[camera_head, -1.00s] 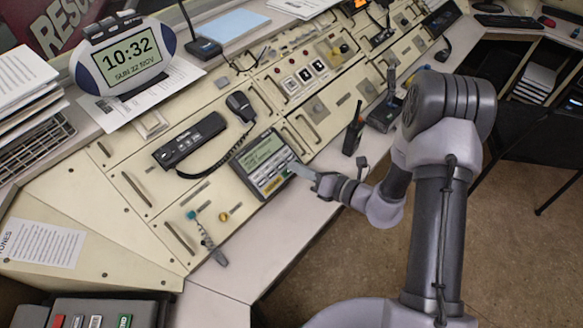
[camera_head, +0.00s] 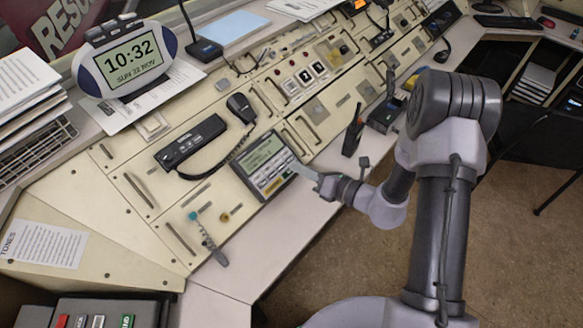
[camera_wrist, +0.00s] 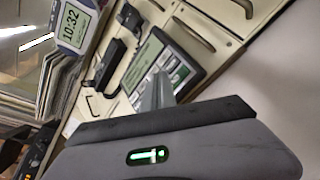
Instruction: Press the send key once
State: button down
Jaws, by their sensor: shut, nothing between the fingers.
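A grey keypad unit with a pale green screen (camera_head: 262,153) is set in the sloping console. Below its screen are several light keys (camera_head: 266,178), with a small patch of colour at the lower edge. Their labels are too small to read, so I cannot tell which is the send key. My gripper (camera_head: 296,167) is shut and empty, its pale fingers pointing at the unit's right side. In the wrist view, my fingers (camera_wrist: 158,92) cover part of the unit, with the screen (camera_wrist: 146,60) and some keys (camera_wrist: 174,70) beyond. I cannot tell whether they touch a key.
A handset with a coiled cord (camera_head: 191,141) lies left of the unit. A black handheld radio (camera_head: 352,136) stands to its right. A clock (camera_head: 128,57) and papers (camera_head: 25,80) are at the upper left. Bare white desk edge (camera_head: 305,212) lies in front.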

jog(key=r+p, duration=0.1)
jog(key=s+d+r+p, duration=0.1)
jog(key=d+r+p, duration=0.1)
jog(key=r, duration=0.1)
jog(key=shift+s+d+r, duration=0.1)
jog(key=shift+s, duration=0.25)
dwell(0.6)
